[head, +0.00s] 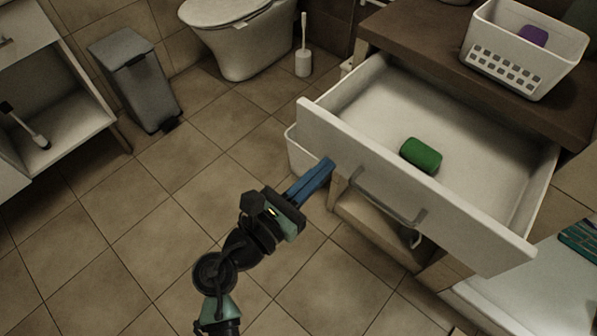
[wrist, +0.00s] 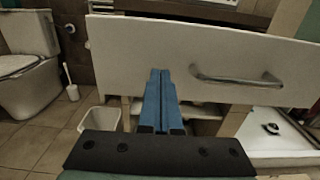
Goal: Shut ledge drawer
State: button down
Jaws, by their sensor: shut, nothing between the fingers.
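The ledge drawer (head: 405,185) is pulled well out from under the brown ledge in the head view. Its white front panel also fills much of the wrist view (wrist: 140,40), with a curved metal handle (wrist: 235,79) on it. A green rounded object (head: 420,155) lies inside the drawer. My gripper (head: 328,163) has blue fingers, shut and empty. Its tips are at the left part of the drawer front, left of the handle. In the wrist view the fingers (wrist: 160,75) point at the panel; I cannot tell whether they touch it.
A brown ledge (head: 425,45) above the drawer bears a white basket (head: 510,70) with a purple item. A small white bin (wrist: 98,119) stands below the drawer's left side. A toilet (head: 240,40), toilet brush (head: 303,60) and grey pedal bin (head: 140,85) stand farther back. The tiled floor at left is clear.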

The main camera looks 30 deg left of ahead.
jog(key=shift+x, duration=1)
jog(key=shift+w, duration=0.1)
jog(key=shift+w+d, duration=0.1)
jog(key=shift+w, duration=0.15)
jog(key=b+x, duration=0.1)
jog(key=x, duration=2)
jog(key=shift+b, duration=0.4)
jog(key=shift+w+d, duration=0.2)
jog(key=shift+w, duration=0.4)
jog(key=shift+w+r, duration=0.1)
jog(key=shift+r, duration=0.2)
jog(key=shift+d+r, duration=0.1)
